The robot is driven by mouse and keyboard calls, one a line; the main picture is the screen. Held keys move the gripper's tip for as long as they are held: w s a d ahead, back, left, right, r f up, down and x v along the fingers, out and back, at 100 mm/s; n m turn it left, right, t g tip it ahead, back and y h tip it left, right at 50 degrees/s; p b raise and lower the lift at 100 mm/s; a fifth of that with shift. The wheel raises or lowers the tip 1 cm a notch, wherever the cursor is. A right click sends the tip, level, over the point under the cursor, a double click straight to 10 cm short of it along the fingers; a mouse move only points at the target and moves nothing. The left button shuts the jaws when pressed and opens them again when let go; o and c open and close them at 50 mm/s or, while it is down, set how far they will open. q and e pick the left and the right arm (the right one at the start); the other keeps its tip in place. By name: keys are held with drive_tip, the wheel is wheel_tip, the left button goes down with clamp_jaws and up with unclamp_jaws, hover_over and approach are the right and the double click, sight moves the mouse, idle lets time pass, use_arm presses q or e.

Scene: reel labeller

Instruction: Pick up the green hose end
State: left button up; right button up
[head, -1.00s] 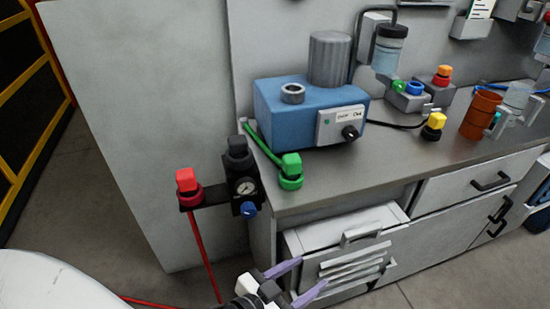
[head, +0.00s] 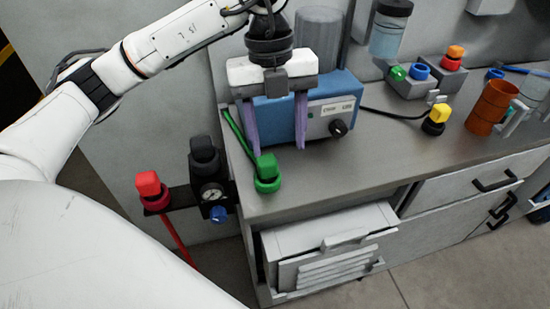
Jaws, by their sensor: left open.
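The green hose end (head: 267,172) sits on the counter near its left front corner. Its top is a green block on a round green collar. A green hose (head: 234,131) runs from it back along the counter's left edge, partly hidden by my gripper. My left gripper (head: 277,146) points down above the counter, between the camera and the blue machine. Its two purple fingers are spread apart with nothing between them. In the picture the left fingertip lies just above the green hose end; I cannot tell whether they touch. My right gripper is not in view.
The blue machine (head: 320,113) stands behind the gripper. A pressure regulator (head: 209,180) and a red hose end (head: 150,188) are mounted left of the counter (head: 370,170). A yellow-topped connector (head: 436,117) and an orange cup (head: 489,108) stand to the right. An open drawer (head: 318,234) juts out below.

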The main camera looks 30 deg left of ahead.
sight(267, 159)
use_arm(q)
drive_tip(key=a, duration=0.1)
drive_tip(key=a+y, duration=0.1)
drive_tip(key=a+n, duration=0.1)
drive_tip(key=shift+w+a+r, duration=0.15)
drive_tip(key=shift+w+r, duration=0.2)
drive_tip(key=shift+w, duration=0.05)
wheel_tip(267, 159, down, 4)
drive_tip(key=shift+r+b, duration=0.2)
drive_tip(key=shift+b, duration=0.35)
drive_tip(key=shift+s+f, duration=0.1)
drive_tip(key=shift+f, duration=0.35)
drive_tip(key=f, duration=0.5)
drive_tip(key=shift+s+d, duration=0.2)
drive_tip(key=shift+d, duration=0.05)
drive_tip(key=shift+r, duration=0.1)
drive_tip(key=c, duration=1.2)
